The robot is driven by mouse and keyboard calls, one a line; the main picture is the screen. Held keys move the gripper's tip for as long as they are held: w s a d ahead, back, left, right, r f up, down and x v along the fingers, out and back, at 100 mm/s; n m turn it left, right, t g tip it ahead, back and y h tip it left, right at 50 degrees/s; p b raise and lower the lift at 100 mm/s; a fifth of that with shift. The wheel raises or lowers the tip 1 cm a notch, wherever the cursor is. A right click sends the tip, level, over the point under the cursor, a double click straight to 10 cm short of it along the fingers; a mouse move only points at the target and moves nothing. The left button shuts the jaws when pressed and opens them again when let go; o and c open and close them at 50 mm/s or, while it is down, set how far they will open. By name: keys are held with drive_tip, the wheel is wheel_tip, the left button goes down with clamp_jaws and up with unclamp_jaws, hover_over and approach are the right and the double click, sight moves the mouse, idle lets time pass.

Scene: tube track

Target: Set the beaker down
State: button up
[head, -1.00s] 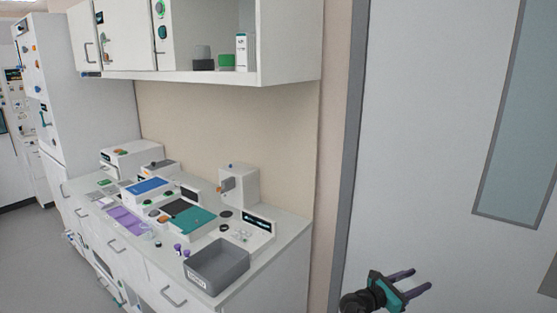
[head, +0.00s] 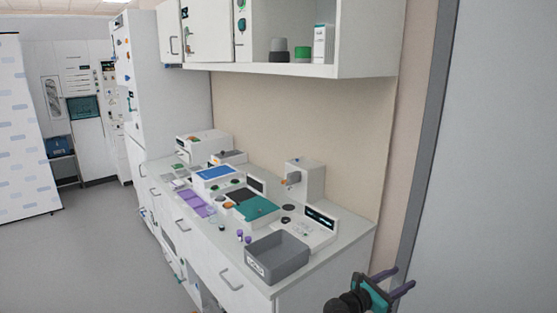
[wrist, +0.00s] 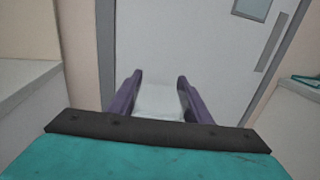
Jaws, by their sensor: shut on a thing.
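My gripper (head: 403,277) is at the lower right of the head view, off the right end of the counter and in front of a grey door area. In the wrist view its two purple fingers (wrist: 160,78) point forward, apart from each other, with a pale, see-through beaker (wrist: 158,101) held between them. The beaker is so clear that its rim and any contents cannot be made out. In the head view I cannot make it out between the fingers.
The white counter (head: 348,243) carries a grey bin (head: 278,262) at its near right end, purple-capped tubes (head: 243,238), a teal-topped device (head: 257,208) and several other devices. A wall cabinet (head: 365,42) hangs above. Open floor (head: 105,240) lies to the left.

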drive_tip(key=a+n+t+y+b, duration=0.1)
drive_tip(key=a+n+t+b, duration=0.1)
drive_tip(key=a, duration=1.9)
drive_tip(key=shift+s+f+t+y, duration=0.15)
drive_tip(key=shift+s+t+y, duration=0.2)
drive_tip(key=shift+t+y, duration=0.05)
wheel_tip(320, 180, up, 5)
drive_tip(key=p, duration=0.5)
drive_tip(key=shift+d, duration=0.1)
